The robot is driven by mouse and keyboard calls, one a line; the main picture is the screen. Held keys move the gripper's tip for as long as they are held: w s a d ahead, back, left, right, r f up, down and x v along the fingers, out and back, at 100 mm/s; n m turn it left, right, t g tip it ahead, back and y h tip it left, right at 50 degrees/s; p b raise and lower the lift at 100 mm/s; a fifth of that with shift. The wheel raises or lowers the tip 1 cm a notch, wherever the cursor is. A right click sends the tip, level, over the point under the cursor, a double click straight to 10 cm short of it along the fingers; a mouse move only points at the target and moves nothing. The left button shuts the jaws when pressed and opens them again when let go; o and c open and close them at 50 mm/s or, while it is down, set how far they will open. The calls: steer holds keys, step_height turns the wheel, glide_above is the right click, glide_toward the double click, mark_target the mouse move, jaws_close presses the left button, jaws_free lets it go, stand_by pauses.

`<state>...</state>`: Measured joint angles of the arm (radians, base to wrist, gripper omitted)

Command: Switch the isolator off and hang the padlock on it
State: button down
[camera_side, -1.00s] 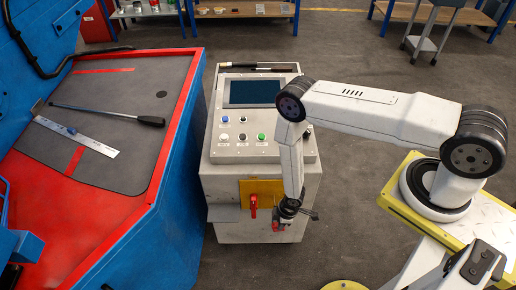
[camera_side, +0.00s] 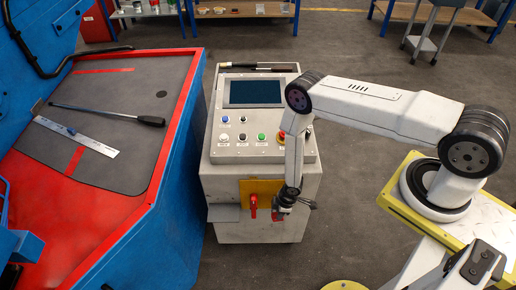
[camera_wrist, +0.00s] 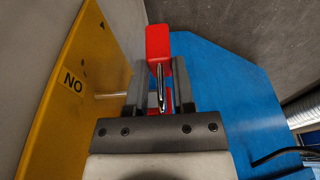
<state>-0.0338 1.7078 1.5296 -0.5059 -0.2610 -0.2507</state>
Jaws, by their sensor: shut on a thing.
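The isolator's red handle (camera_side: 253,206) points down on a yellow plate (camera_side: 272,185) on the front of the grey control cabinet. My gripper (camera_side: 284,203) is in front of the cabinet, just right of the handle and apart from it. It is shut on the red padlock (camera_side: 275,215), which is small in the side view. In the wrist view the padlock's red body (camera_wrist: 158,42) and steel shackle show between my fingers (camera_wrist: 160,90). The yellow plate (camera_wrist: 60,110) with its "NO" lettering is at the left there. I cannot make out the isolator handle in the wrist view.
The cabinet's sloped panel (camera_side: 245,150) has a screen and several buttons above. A grey box (camera_side: 223,213) sticks out left of the handle. The blue and red machine (camera_side: 165,190) stands close on the left. Floor in front is clear.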

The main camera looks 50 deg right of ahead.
steer(key=shift+w+d+f, duration=0.25)
steer(key=shift+w+d, duration=0.2)
steer(key=shift+w+d+f, duration=0.2)
steer(key=shift+w+d, duration=0.25)
stand_by(0.5)
steer(key=shift+c, duration=1.9)
jaws_free()
step_height(320, 180, up, 8)
steer(key=s+d, duration=0.1)
steer(key=shift+f, duration=0.2)
steer(key=shift+r, duration=0.15)
